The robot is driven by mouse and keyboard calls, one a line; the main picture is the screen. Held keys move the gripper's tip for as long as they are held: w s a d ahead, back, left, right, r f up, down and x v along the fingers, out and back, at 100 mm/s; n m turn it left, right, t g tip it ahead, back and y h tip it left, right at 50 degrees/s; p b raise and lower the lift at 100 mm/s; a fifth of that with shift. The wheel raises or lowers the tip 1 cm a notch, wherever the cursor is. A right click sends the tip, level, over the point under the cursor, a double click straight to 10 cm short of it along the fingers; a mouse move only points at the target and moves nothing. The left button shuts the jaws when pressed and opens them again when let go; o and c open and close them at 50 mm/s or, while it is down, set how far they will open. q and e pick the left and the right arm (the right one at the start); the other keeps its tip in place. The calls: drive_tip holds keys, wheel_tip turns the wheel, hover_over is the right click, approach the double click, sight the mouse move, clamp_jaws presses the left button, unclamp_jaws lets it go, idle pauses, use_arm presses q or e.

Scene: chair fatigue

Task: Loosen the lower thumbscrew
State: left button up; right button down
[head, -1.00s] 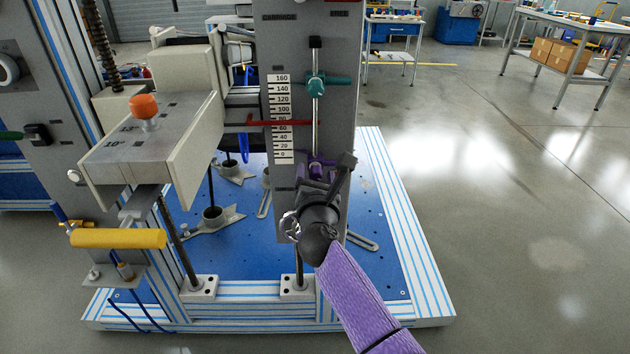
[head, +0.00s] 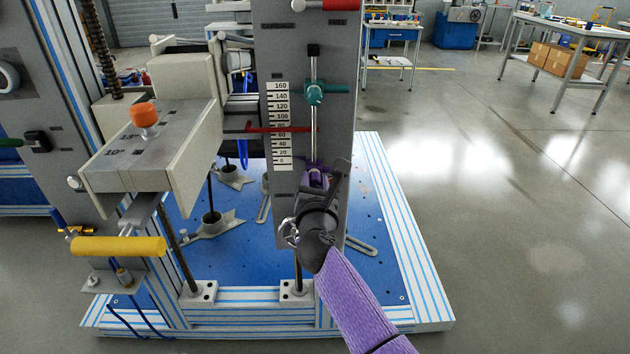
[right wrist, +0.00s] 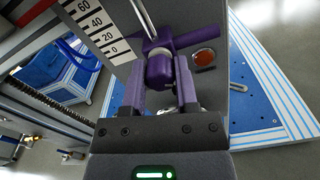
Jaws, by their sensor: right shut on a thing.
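The lower thumbscrew is purple, with a round knob and a side bar, and sits at the bottom of the vertical rod on the grey panel. It shows clearly in the right wrist view (right wrist: 159,70); in the head view it is mostly hidden by my gripper. My right gripper (head: 317,184) reaches up to it from below. In the right wrist view its two fingers (right wrist: 160,85) stand on either side of the knob and are shut on it. The upper thumbscrew (head: 315,93) is teal and sits higher on the same rod. My left gripper is not in view.
A red pointer (head: 275,128) crosses the white scale (head: 281,125) left of the rod. A grey block with an orange knob (head: 144,115) and a yellow handle (head: 118,246) stand at left. The blue base plate (head: 375,235) lies below; open floor is at right.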

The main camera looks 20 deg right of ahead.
drive_tip(key=n+p, duration=0.1)
drive_tip(key=n, duration=0.2)
drive_tip(key=shift+r+p, duration=0.15)
drive_tip(key=shift+p, duration=0.15)
drive_tip(key=n+p, duration=0.1)
drive_tip(key=n, duration=0.1)
drive_tip(key=shift+n, duration=0.4)
drive_tip(key=n+p, duration=0.1)
drive_tip(key=n, duration=0.2)
drive_tip(key=shift+n, duration=0.3)
drive_tip(key=n+p, duration=0.1)
drive_tip(key=n, duration=0.7)
drive_tip(key=shift+a+p, duration=0.1)
drive_tip(key=shift+p, duration=0.3)
drive_tip(key=n, duration=0.4)
drive_tip(key=shift+f+p, duration=0.2)
drive_tip(key=shift+p, duration=0.1)
drive_tip(key=shift+n, duration=0.7)
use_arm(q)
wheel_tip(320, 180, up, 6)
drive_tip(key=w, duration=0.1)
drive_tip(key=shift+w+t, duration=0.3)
use_arm(e)
drive_tip(key=shift+n, duration=0.3)
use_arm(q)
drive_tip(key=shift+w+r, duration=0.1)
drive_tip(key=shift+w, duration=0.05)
